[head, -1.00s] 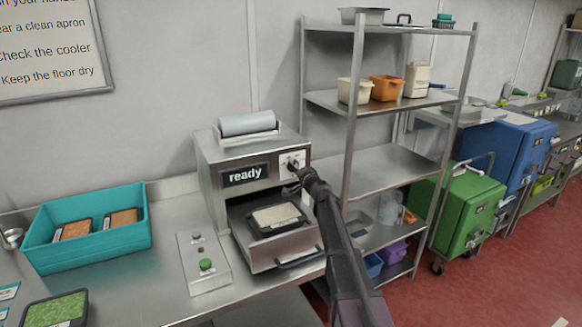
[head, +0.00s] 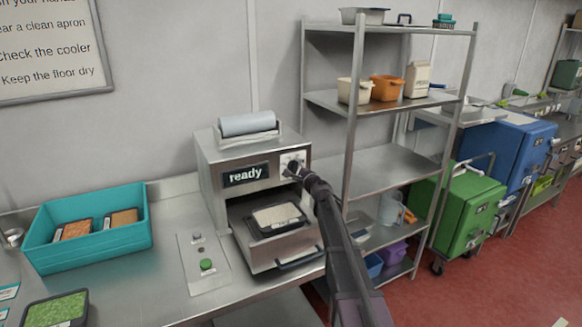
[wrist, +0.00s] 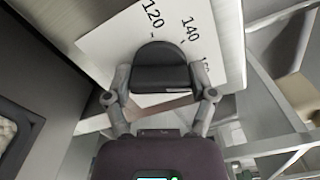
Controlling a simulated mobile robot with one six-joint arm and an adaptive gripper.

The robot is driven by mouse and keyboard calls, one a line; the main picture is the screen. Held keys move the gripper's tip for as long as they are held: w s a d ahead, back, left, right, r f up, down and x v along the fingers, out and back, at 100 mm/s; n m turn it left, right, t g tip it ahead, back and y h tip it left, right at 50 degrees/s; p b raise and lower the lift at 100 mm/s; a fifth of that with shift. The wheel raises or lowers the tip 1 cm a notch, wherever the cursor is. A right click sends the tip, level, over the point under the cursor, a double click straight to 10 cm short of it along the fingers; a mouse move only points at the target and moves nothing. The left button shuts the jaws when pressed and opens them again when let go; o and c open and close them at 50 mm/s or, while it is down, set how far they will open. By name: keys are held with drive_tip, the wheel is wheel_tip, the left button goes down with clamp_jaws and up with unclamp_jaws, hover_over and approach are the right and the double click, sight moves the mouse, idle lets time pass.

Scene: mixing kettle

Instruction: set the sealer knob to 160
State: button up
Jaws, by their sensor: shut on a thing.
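The sealer (head: 215,150) is a steel machine on the counter with a dark display (head: 246,174) reading "ready". Its black knob (wrist: 160,65) sits on a white dial plate (wrist: 105,42) at the right of the display. The wrist view shows the marks 120 and 140, and a partly hidden mark at the right that looks like 160. My gripper (wrist: 160,85) is shut on the knob, one finger on each side. In the head view my gripper (head: 294,171) mostly hides the knob. I cannot make out the knob's pointer or exact setting.
The sealer's open drawer (head: 285,262) holds a filled tray (head: 277,217) below the dial. A control box (head: 203,262) with a green button and a teal crate (head: 95,258) stand left. A steel shelf rack (head: 350,150) stands close on the right.

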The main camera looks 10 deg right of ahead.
drive_tip(key=o, duration=1)
drive_tip(key=shift+s, duration=0.15)
drive_tip(key=shift+o, duration=0.2)
drive_tip(key=v, duration=0.7)
